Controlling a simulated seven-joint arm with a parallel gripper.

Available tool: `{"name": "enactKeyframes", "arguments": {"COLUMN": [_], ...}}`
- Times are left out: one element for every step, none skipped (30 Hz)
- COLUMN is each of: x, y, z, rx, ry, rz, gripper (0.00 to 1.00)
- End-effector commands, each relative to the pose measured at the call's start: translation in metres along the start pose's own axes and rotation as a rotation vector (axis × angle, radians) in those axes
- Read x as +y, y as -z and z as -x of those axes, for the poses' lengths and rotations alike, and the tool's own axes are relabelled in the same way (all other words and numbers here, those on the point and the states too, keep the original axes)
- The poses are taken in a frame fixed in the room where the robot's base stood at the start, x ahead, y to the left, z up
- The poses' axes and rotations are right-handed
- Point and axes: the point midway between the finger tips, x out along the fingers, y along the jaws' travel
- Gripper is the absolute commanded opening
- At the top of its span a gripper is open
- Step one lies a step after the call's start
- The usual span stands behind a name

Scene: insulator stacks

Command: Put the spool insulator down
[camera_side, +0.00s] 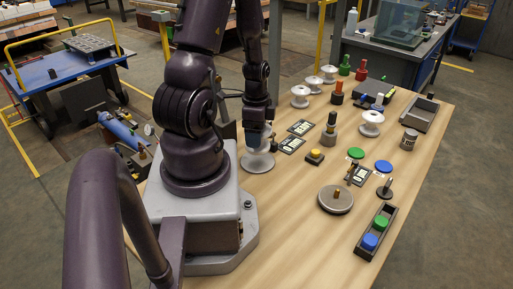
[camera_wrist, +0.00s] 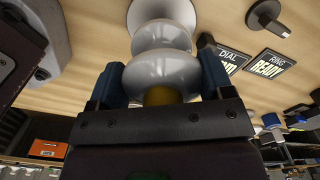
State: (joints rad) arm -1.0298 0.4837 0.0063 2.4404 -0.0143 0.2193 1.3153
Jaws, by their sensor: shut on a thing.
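My gripper (camera_side: 257,138) points down over the table just right of my base. It is shut on a pale grey spool insulator (camera_side: 254,145), which is upright. In the wrist view the fingers (camera_wrist: 162,76) sit on both sides of the spool's nearest rounded flange (camera_wrist: 165,68). A brass-coloured part (camera_wrist: 162,96) shows between the spool and my gripper. A wider pale flange or disc (camera_side: 258,164) lies directly below on the table side and also shows in the wrist view (camera_wrist: 146,10). I cannot tell whether it belongs to the held spool or is a separate piece underneath.
Two dark cards (camera_side: 301,127) (camera_side: 291,145) lie close to the right. Several white spools stand farther back, with another (camera_side: 371,122) at right. Bare wood lies at front left.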

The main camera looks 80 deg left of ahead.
Motion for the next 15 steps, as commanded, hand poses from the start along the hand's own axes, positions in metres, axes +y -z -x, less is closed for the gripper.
{"name": "enactKeyframes", "arguments": {"x": [0.000,0.000,0.000,0.000,0.000,0.001,0.000,0.000,0.000,0.000,0.000,0.000,0.000,0.000,0.000], "y": [0.000,0.000,0.000,0.000,0.000,0.000,0.000,0.000,0.000,0.000,0.000,0.000,0.000,0.000,0.000], "z": [-0.003,-0.005,-0.008,-0.011,-0.015,-0.020,-0.025,-0.029,-0.034,-0.037,-0.039,-0.042,-0.043,-0.044,-0.045], "rx": [0.000,0.000,0.000,0.000,-0.001,-0.001,-0.001,-0.001,0.000,0.000,0.000,0.000,0.000,0.000,0.000], "ry": [0.000,0.000,-0.001,0.000,-0.002,-0.002,-0.002,-0.002,-0.002,-0.002,-0.001,0.000,0.000,0.000,0.002], "rz": [-0.001,-0.001,-0.001,-0.001,-0.001,-0.001,-0.001,0.000,0.000,-0.001,-0.001,-0.001,-0.002,-0.002,-0.002], "gripper": [0.37,0.37,0.37,0.37,0.37,0.37,0.37,0.37,0.37,0.37,0.37,0.37,0.37,0.37,0.37]}}
